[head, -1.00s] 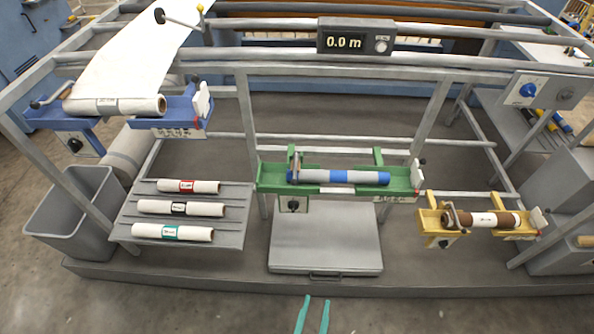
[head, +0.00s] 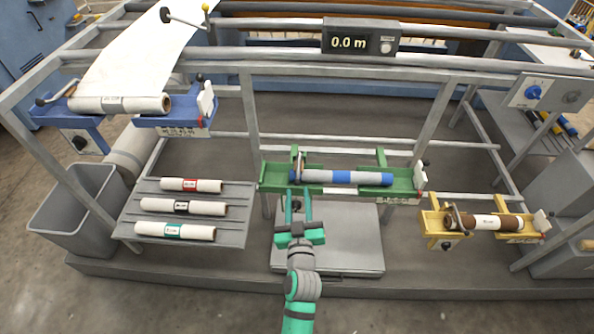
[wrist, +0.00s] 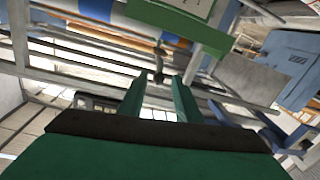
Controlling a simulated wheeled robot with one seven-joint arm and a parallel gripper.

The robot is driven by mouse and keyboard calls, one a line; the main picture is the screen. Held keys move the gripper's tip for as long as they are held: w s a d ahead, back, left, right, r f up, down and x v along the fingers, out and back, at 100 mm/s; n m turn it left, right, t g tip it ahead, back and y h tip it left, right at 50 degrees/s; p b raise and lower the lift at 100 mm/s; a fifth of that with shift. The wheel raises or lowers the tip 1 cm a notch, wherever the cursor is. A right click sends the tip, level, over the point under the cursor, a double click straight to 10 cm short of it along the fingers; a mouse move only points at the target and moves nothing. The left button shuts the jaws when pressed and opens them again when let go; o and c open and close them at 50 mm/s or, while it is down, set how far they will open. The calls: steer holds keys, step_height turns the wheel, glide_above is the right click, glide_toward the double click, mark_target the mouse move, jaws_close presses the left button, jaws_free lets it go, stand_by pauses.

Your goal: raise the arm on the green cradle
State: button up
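The green cradle (head: 400,189) stands in the middle of the frame and holds a grey roll with blue bands (head: 345,177). A grey arm (head: 297,165) stands upright at the cradle's left end, by the roll's end. My gripper (head: 294,192) is open and empty, just below and in front of that left end, partly covering the small panel under the cradle. In the wrist view, my two green fingers are apart (wrist: 159,90). A small dark knob (wrist: 158,65) shows beyond and between their tips; I cannot tell whether it touches them. The cradle's underside (wrist: 178,25) is above.
A blue cradle (head: 85,121) with a white roll is at left, a yellow cradle (head: 431,224) with a brown roll at right. A rack (head: 228,240) of several white rolls and a grey bin (head: 70,212) are at lower left. A grey platform (head: 350,245) lies below the green cradle.

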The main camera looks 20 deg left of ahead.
mark_target(297, 177)
steer(key=x, duration=1)
steer(key=shift+w, duration=0.2)
jaws_close()
